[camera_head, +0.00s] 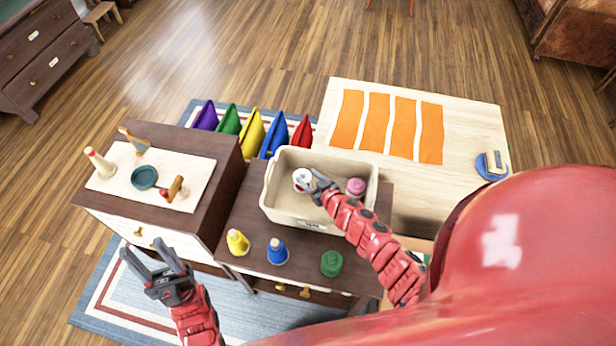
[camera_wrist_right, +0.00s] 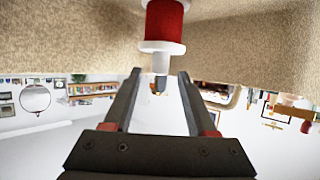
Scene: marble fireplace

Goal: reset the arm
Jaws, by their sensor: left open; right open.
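My left gripper (camera_head: 144,248) is open and empty, over the rug in front of the left cabinet. My right gripper (camera_head: 316,184) is open inside the beige bin (camera_head: 279,208), close beside a white-topped object (camera_head: 302,178). In the right wrist view, my right gripper (camera_wrist_right: 160,80) has its fingers apart, with a red and white spool-like object (camera_wrist_right: 165,22) just beyond the tips. I cannot tell whether a finger touches it. A pink-red round object (camera_head: 356,186) lies in the bin to the right of the gripper.
Yellow (camera_head: 238,243), blue (camera_head: 277,252) and green (camera_head: 331,263) pieces stand on the dark cabinet before the bin. A pale table (camera_head: 460,130) bears orange strips (camera_head: 376,124). A white tray (camera_head: 108,179) with tools lies on the left cabinet. Coloured folders (camera_head: 251,132) stand behind.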

